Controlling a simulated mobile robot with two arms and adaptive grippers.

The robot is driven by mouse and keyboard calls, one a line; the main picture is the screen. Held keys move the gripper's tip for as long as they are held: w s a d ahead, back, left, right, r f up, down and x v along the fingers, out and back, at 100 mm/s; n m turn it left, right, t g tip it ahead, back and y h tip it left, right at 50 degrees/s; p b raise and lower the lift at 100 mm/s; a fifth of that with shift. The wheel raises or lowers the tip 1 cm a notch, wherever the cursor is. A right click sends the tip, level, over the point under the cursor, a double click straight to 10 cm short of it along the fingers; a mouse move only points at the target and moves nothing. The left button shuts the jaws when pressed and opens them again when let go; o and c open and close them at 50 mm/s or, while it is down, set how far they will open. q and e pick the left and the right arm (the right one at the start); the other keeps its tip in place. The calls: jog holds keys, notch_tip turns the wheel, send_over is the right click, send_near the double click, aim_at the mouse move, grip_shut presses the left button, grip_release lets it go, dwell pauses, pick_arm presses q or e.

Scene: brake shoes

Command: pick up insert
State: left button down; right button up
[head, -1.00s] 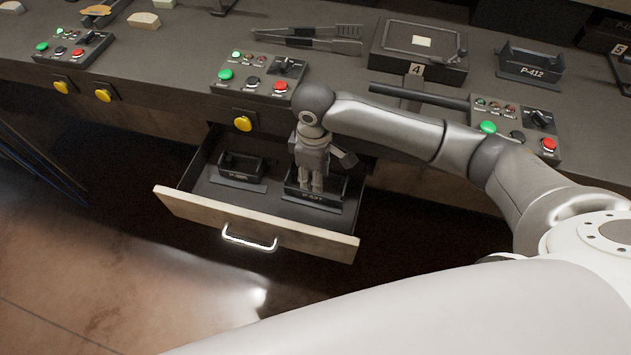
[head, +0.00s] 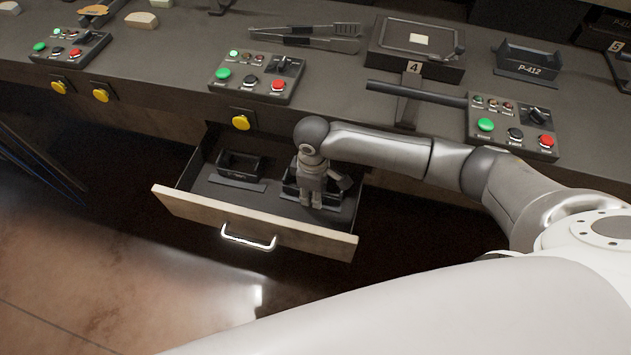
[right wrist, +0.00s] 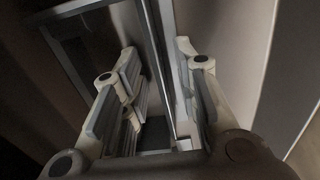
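The open drawer (head: 225,205) under the bench holds two dark inserts with label plates. One insert (head: 238,165) stands at the left in the drawer. The other insert (head: 291,187) is at the right, partly hidden by my right gripper (head: 316,203). That gripper points down into the drawer, in front of or over the right insert; I cannot tell whether it touches it. In the right wrist view its fingers (right wrist: 158,110) stand apart with a gap between them. That view is dark and the insert is not clear there. My left gripper is not in view.
The drawer's wooden front (head: 250,225) with its metal handle (head: 248,238) stands out over the floor. The bench above carries control boxes (head: 257,77), a numbered box (head: 415,48), tongs (head: 305,37) and another insert marked P-412 (head: 529,62).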

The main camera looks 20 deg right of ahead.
grip_shut()
jog(key=shift+r, duration=0.1)
